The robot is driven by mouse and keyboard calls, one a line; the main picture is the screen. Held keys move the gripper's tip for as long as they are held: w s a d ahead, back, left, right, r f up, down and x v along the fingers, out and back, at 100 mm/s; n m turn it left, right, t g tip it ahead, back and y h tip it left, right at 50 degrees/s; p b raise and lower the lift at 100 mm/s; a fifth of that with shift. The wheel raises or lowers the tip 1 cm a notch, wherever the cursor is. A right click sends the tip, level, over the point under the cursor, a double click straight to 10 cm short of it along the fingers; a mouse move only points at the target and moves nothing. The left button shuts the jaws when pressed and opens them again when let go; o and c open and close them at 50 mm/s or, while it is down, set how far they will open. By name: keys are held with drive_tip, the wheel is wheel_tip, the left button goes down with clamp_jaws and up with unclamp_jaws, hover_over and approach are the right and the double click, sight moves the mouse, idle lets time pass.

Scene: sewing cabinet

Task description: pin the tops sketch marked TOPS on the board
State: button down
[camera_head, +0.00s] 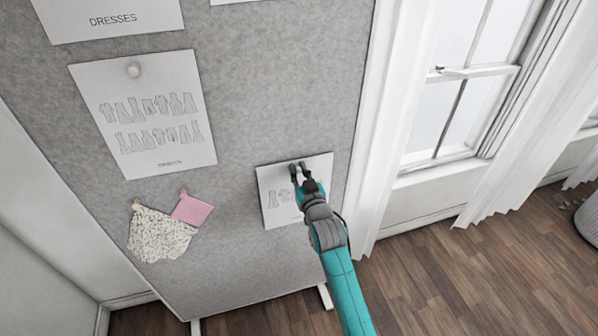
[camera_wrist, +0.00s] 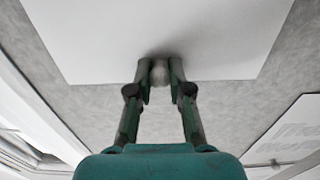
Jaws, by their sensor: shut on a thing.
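A white sketch sheet (camera_head: 272,205) with small garment drawings lies flat against the grey board at its lower right. My arm hides part of it, and no label can be read on it. My gripper (camera_head: 298,168) is at the sheet's top middle. In the wrist view my gripper (camera_wrist: 160,72) is shut on a small round pale pin (camera_wrist: 160,75) near the edge of the sheet (camera_wrist: 110,35). The pin's tip is hidden, so I cannot tell how deep it sits.
The grey board (camera_head: 270,70) also bears a DRESSES sheet (camera_head: 110,18), a pinned sketch sheet (camera_head: 150,110), a speckled swatch (camera_head: 158,235) and a pink swatch (camera_head: 192,208). A white curtain (camera_head: 385,140) and window stand at the right.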

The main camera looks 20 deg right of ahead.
drive_tip(key=shift+w, duration=0.3)
drive_tip(key=c, duration=1)
unclamp_jaws()
drive_tip(key=s, duration=1.2)
drive_tip(key=shift+a, duration=0.4)
drive_tip(key=s+a+f+g, duration=0.1)
drive_tip(key=s+f, duration=0.4)
drive_tip(key=s, duration=0.7)
drive_tip(key=s+a+f+g, duration=0.15)
drive_tip(key=s+f, duration=0.25)
drive_tip(key=s, duration=0.8)
drive_tip(key=s+r, duration=0.2)
drive_tip(key=s, duration=0.8)
drive_tip(key=s+a+r+y, duration=0.1)
drive_tip(key=s+r, duration=0.1)
drive_tip(key=s, duration=0.9)
drive_tip(key=shift+a+r+n+g, duration=0.25)
drive_tip(key=shift+a+n+g, duration=0.05)
drive_tip(key=shift+n+g, duration=0.1)
